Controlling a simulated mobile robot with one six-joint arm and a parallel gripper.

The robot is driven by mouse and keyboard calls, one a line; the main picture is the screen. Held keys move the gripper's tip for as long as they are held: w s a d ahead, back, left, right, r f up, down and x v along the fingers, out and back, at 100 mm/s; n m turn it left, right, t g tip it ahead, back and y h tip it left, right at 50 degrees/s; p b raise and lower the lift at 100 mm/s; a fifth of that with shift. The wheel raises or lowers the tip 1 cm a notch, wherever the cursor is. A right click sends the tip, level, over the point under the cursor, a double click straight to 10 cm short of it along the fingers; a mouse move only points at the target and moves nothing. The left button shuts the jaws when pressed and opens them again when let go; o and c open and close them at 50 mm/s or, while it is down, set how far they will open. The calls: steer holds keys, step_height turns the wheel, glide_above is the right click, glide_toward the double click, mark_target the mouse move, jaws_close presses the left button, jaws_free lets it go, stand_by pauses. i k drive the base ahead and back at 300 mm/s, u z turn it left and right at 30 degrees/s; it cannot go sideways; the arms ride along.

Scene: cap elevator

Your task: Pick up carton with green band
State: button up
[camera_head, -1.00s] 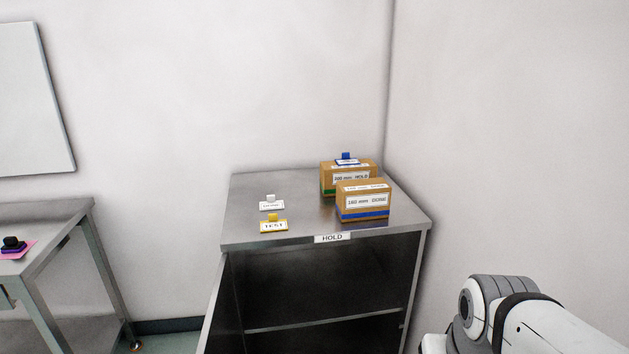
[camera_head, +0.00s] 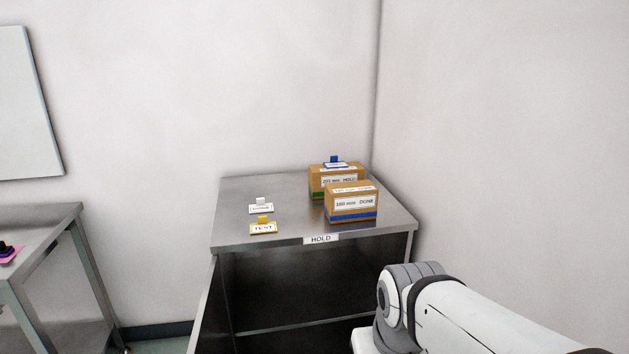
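The carton with the green band (camera_head: 318,185) stands at the back right of the steel cabinet top (camera_head: 234,200). Its label seems to read HOLD. A blue-handled tag (camera_head: 335,163) rests on top of it. A carton with a blue band (camera_head: 352,201), labelled DONE, stands in front of it and hides much of its lower front. My arm shows at the lower right, apart from the cabinet. My gripper is out of the picture.
A white tag (camera_head: 261,208) and a yellow TEST tag (camera_head: 263,227) lie on the left of the top. A HOLD label (camera_head: 321,239) marks its front edge. Walls stand close behind and right. Another steel table (camera_head: 50,225) stands at left.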

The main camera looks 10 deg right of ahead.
mark_target(318, 175)
steer(key=z, duration=0.05)
steer(key=i, duration=1.7)
steer(key=z, duration=0.1)
